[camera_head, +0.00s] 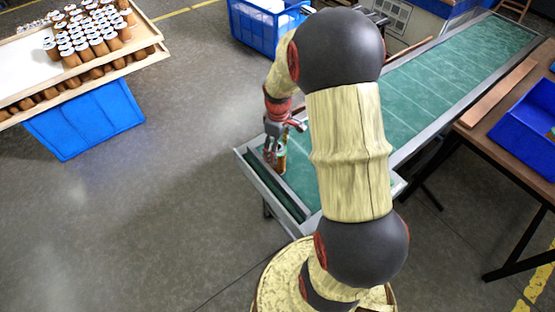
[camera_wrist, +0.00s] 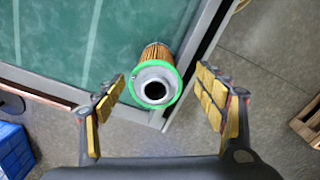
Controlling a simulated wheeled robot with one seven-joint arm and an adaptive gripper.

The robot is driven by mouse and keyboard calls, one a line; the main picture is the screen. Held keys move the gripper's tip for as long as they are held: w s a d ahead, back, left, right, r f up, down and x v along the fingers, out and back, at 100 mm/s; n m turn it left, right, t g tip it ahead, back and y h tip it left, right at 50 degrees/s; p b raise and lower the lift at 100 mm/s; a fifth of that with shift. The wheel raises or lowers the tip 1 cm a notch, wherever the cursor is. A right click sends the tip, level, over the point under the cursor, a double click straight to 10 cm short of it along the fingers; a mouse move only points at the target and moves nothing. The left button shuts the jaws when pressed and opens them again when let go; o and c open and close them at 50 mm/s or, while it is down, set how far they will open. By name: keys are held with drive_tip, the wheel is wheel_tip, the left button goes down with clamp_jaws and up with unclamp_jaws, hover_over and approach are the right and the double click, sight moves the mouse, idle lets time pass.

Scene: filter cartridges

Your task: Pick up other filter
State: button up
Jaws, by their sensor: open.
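One filter (camera_wrist: 154,80) with an orange pleated side, a green ring and a grey end with a dark hole stands at the corner of the green conveyor (camera_wrist: 80,40). In the head view the filter (camera_head: 281,162) shows small at the conveyor's near end, partly hidden by my gripper (camera_head: 278,150). In the wrist view my gripper (camera_wrist: 165,108) is open, with one yellow-padded finger on each side of the filter's lower part in the picture. The fingers look apart from the filter. I cannot tell how far above it they are.
Many brown, white-topped cartridges (camera_head: 90,38) stand on a wooden-edged table (camera_head: 150,45) at the upper left. Blue crates stand under it (camera_head: 85,118), at the back (camera_head: 262,28) and on the right table (camera_head: 527,130). Metal rails (camera_wrist: 205,45) edge the conveyor. Open floor lies left of it.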

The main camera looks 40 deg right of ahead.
drive_tip(key=f, duration=0.1)
drive_tip(key=f+b, duration=0.1)
drive_tip(key=f, duration=0.3)
drive_tip(key=shift+w+d, duration=0.2)
drive_tip(key=shift+w, duration=0.15)
drive_tip(key=shift+r, duration=0.1)
drive_tip(key=shift+c, duration=0.2)
drive_tip(key=c, duration=1.3)
drive_tip(key=shift+c, duration=0.2)
